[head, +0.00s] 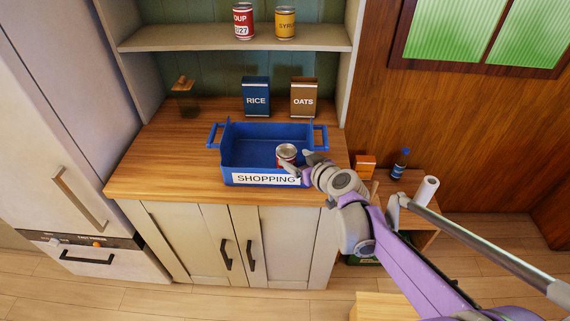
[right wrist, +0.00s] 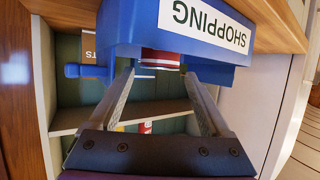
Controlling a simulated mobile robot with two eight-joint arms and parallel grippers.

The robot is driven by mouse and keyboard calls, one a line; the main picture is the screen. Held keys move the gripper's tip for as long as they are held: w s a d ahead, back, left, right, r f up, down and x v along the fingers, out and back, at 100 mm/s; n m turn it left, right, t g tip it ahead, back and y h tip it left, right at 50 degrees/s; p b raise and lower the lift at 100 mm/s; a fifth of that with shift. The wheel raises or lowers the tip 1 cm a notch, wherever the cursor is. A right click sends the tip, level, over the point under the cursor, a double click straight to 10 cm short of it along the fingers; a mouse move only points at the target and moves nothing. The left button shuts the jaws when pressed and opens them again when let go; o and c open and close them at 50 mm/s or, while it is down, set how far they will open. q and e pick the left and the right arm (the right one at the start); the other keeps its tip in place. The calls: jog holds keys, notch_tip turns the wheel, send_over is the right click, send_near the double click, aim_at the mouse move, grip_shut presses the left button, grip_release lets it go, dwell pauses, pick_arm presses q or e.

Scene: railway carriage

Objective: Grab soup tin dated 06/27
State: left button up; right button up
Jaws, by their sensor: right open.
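A red soup tin (head: 243,22) stands on the upper shelf; its label ends in "27" and the rest of the date is not clear. Another red and white tin (head: 287,153) is at the front right inside the blue basket marked SHOPPING (head: 233,178); its date is not readable. My right gripper (head: 297,163) is open at this second tin. In the right wrist view the picture is upside down, and the red tin (right wrist: 160,58) shows between the spread fingers, partly hidden by the basket (right wrist: 125,25). My left gripper is not in view.
A syrup tin (head: 285,23) stands beside the shelf tin. A rice box (head: 256,97), an oats box (head: 304,97) and a brown jar (head: 185,92) stand behind the basket. A low side table with a blue bottle (head: 400,163) is at right. The counter's left part (head: 150,165) is clear.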

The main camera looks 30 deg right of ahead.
aim_at(286, 153)
jog(key=shift+x, duration=3.45)
jog(key=shift+f, duration=0.1)
jog(key=shift+s, duration=0.1)
jog(key=shift+c, duration=0.2)
grip_shut()
